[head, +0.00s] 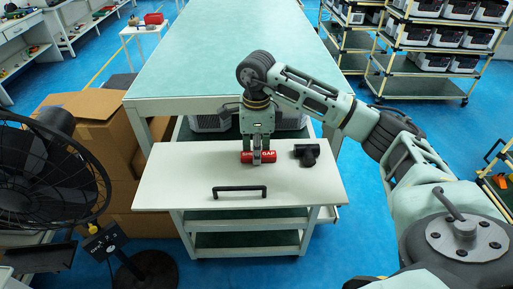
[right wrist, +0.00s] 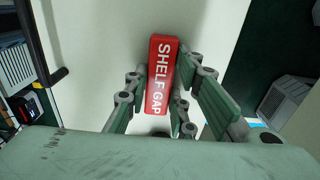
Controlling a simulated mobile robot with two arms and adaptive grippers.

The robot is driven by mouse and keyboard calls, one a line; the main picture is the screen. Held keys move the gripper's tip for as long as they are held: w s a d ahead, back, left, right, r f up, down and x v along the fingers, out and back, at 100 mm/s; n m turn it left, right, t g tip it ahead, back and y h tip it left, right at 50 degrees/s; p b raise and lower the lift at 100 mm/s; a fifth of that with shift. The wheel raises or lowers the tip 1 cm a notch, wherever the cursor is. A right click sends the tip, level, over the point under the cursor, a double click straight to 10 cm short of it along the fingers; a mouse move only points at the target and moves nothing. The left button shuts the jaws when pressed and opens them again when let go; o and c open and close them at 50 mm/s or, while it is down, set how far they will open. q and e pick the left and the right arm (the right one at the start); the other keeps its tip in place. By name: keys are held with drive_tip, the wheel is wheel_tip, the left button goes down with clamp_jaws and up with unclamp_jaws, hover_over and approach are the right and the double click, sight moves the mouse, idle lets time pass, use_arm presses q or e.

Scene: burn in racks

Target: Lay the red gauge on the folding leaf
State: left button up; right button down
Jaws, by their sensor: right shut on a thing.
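The red gauge (head: 246,157), a bar lettered "SHELF GAP", is at the far side of the white folding leaf (head: 180,180), near its middle. My right gripper (head: 258,153) comes down from above and is shut on the gauge. In the right wrist view the gauge (right wrist: 161,75) sits between the two fingers (right wrist: 156,105), with the pale leaf (right wrist: 110,40) beneath. I cannot tell whether the gauge touches the leaf or is just above it. My left gripper is not in view.
A black handle (head: 239,191) is on the leaf's near part, and a black object (head: 307,153) lies right of the gauge. The long green-topped table (head: 220,50) stands behind. A black fan (head: 45,175) and cardboard boxes (head: 100,125) are at the left.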

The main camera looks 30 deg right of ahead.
drive_tip(key=shift+f, duration=0.15)
drive_tip(key=c, duration=1.5)
unclamp_jaws()
